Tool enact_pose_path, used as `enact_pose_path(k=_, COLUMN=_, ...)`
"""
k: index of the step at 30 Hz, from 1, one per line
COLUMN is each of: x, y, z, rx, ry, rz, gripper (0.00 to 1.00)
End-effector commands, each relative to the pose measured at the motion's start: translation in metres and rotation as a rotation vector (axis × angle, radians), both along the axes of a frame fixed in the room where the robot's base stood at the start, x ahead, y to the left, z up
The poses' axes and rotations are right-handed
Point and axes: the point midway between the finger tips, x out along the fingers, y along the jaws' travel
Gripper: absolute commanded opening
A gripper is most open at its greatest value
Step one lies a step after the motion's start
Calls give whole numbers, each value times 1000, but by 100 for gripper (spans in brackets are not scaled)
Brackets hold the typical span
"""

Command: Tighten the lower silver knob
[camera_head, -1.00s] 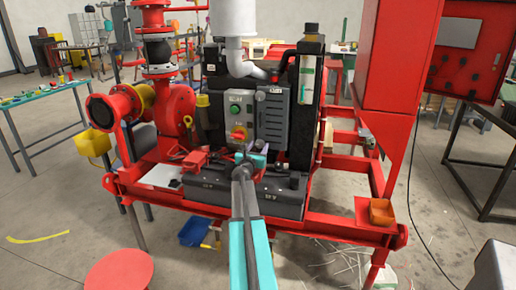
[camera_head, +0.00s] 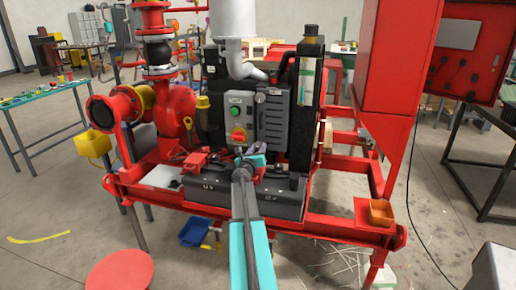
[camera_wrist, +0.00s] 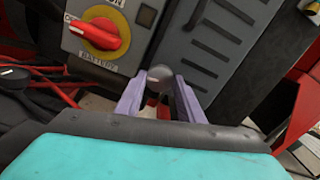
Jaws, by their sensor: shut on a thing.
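A small round silver knob (camera_wrist: 159,74) shows in the wrist view, between the tips of my two purple fingers. My gripper (camera_wrist: 160,84) is shut on it. The knob's base and the contact faces are partly hidden by the fingers. In the head view my gripper (camera_head: 257,150) is at the foot of the grey control box, just above the black battery boxes. The knob cannot be made out there behind my wrist.
A red rotary switch (camera_wrist: 97,35) on a yellow plate, marked BATTERY, is close to the left of my fingers. The ribbed grey panel (camera_wrist: 222,40) rises behind to the right. Red cables (camera_wrist: 50,80) run at the left. Dark battery boxes (camera_head: 218,194) lie below.

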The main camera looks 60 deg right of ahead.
Motion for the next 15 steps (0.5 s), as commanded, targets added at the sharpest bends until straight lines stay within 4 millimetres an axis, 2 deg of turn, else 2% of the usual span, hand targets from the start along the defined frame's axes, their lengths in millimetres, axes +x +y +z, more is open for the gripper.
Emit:
enact_pose_path(k=6, x=0, y=0, z=2, rx=-42, ry=134, rz=0, gripper=12)
enact_pose_path(k=15, x=1, y=0, z=0, rx=-70, ry=222, rz=1, gripper=12)
